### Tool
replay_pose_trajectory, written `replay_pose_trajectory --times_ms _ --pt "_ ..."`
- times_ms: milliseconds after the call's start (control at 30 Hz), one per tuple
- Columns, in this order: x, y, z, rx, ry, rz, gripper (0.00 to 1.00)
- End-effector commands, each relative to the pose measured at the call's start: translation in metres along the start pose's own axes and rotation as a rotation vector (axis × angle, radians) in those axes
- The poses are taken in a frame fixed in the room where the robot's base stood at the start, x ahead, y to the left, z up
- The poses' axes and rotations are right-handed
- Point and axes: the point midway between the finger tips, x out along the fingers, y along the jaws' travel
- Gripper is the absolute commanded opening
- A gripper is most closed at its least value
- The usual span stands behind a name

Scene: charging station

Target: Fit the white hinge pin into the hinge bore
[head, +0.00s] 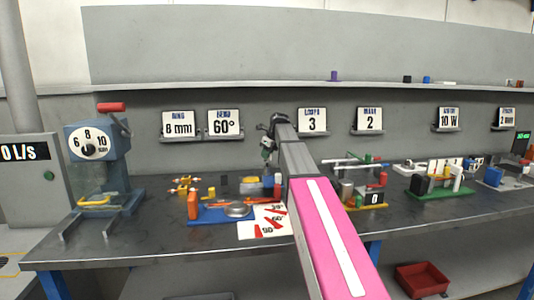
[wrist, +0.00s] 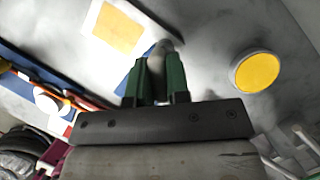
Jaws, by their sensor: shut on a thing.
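My gripper (wrist: 160,78) has green fingers and is shut on a pale, rounded piece (wrist: 159,54), which looks like the white hinge pin. Its tip stands out between the fingertips, and the fingers cover the rest. In the head view my gripper (head: 268,146) is small and dark, raised above the back of the bench, and the held piece is too small to make out there. I cannot pick out the hinge bore for certain in either view. A green-based fixture (head: 443,191) with white and black upright parts stands at the right of the bench.
The grey bench (head: 400,226) holds a blue tray (head: 212,218) with a round dish, a white card (head: 256,229) and a yellow-based fixture (head: 366,203). A blue crank machine (head: 98,150) stands at the left. A yellow-topped round thing (wrist: 257,72) lies right of my fingers in the wrist view.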

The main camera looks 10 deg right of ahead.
Motion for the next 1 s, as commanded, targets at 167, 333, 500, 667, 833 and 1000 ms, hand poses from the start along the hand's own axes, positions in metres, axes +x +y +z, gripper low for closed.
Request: replay_pose_trajectory --times_ms 167,333,500,667,833,1000 --pt "0.006 0.0 -0.003 0.0 0.0 0.0 0.0" --pt "0.011 0.0 -0.005 0.0 -0.001 0.0 0.0" --pt "0.015 0.0 -0.006 0.0 -0.001 -0.001 0.0" --pt "0.017 0.0 -0.007 0.0 -0.001 -0.001 0.0" --pt "0.018 0.0 -0.007 0.0 -0.001 -0.001 0.0" --pt "0.018 0.0 -0.007 0.0 -0.001 -0.001 0.0"
